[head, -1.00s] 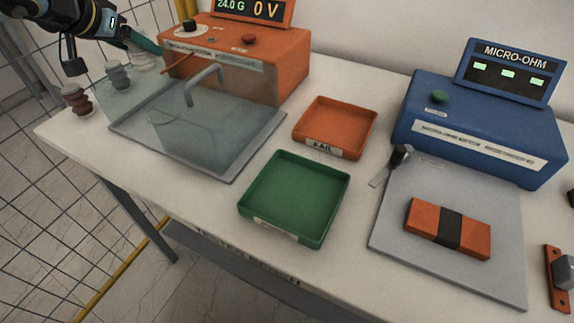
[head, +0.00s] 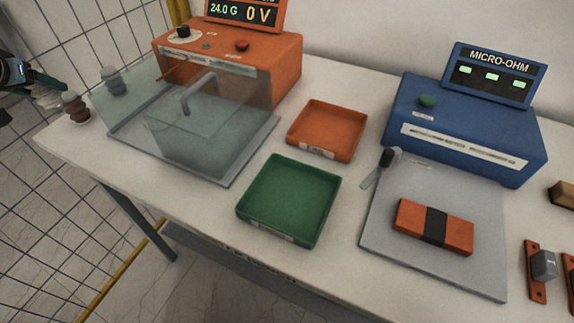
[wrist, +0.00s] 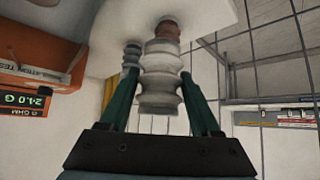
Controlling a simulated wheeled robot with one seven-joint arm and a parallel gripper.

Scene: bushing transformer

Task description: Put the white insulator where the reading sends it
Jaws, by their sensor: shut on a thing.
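My gripper (wrist: 160,105) is shut on the white insulator (wrist: 161,80), a ribbed pale piece between its teal fingers in the wrist view. In the head view my gripper is at the far left edge, off the table's left end. The orange tester (head: 235,65) has a display (head: 243,11) reading 24.0 G and 0 V. The orange tray (head: 327,130) and the green tray (head: 288,199) are both empty. The orange tray's label reads FAIL in the earlier view; the green tray's label is too small to read.
A grey insulator (head: 113,80) and a brown insulator (head: 75,107) stand at the table's left end. A clear cover with a handle (head: 198,93) is before the tester. A blue micro-ohm meter (head: 470,125) and a grey plate with an orange block (head: 434,226) are right. A mesh fence is left.

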